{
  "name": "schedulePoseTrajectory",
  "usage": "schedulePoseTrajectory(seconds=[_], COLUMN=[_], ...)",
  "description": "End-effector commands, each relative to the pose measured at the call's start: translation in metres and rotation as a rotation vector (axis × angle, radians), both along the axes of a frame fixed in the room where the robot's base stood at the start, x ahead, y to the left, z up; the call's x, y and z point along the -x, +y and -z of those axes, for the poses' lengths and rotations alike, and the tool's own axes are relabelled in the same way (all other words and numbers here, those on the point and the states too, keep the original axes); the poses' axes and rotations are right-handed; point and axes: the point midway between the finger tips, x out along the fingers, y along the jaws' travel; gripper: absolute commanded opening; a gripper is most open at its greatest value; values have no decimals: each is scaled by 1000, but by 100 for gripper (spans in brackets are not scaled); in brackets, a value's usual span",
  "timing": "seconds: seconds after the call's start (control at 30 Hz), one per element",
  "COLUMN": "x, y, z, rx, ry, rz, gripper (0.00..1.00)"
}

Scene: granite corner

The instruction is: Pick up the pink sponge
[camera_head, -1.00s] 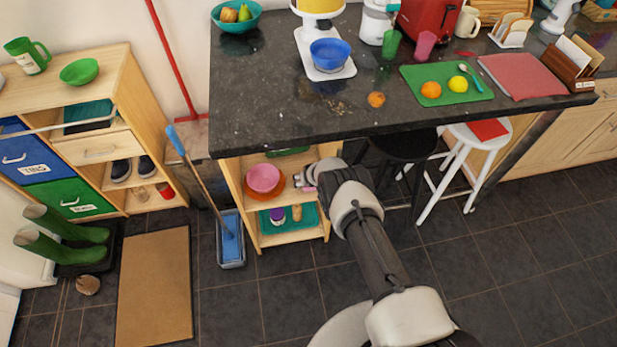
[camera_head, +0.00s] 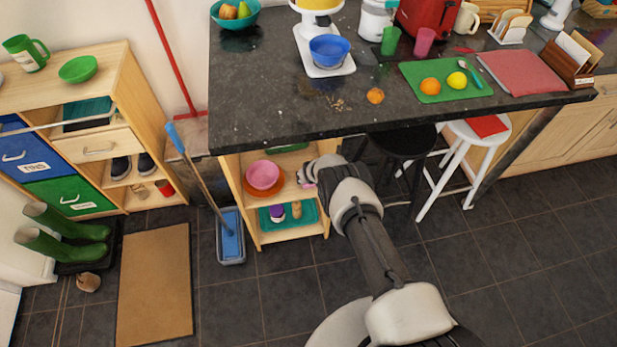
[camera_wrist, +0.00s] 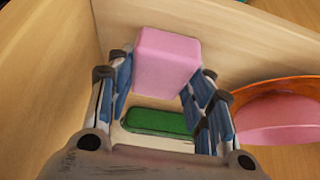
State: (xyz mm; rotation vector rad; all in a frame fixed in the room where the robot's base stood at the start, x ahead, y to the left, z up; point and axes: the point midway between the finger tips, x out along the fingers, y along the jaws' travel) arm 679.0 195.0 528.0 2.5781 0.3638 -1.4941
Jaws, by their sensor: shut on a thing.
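The pink sponge (camera_wrist: 166,62) is a pale pink block between the fingertips of my gripper (camera_wrist: 160,85) in the wrist view. The gripper is shut on it, with a finger on either side. In the head view my gripper (camera_head: 306,178) is at the right side of the small wooden shelf unit under the counter, and only a bit of pink shows there. Whether the sponge is clear of the shelf board is hard to tell.
A pink bowl (camera_head: 263,175) in an orange dish (camera_wrist: 262,92) is close to my gripper's right in the wrist view. A wooden side wall (camera_wrist: 45,80) is close on the left. A green long thing (camera_wrist: 158,122) shows between the fingers. The dark counter (camera_head: 290,110) overhangs the shelf.

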Motion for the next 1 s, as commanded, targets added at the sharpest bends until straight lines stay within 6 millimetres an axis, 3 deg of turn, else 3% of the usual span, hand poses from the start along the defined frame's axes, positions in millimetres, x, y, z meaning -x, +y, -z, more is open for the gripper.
schedulePoseTrajectory(seconds=[0.17, 0.33, 1.0], x=[-1, -1, 52], y=[0, 0, -14], z=[-13, -42, -39], rx=[0, 0, -3], ry=[-1, -2, 1], rz=[0, -1, 1], gripper=[40, 40, 40])
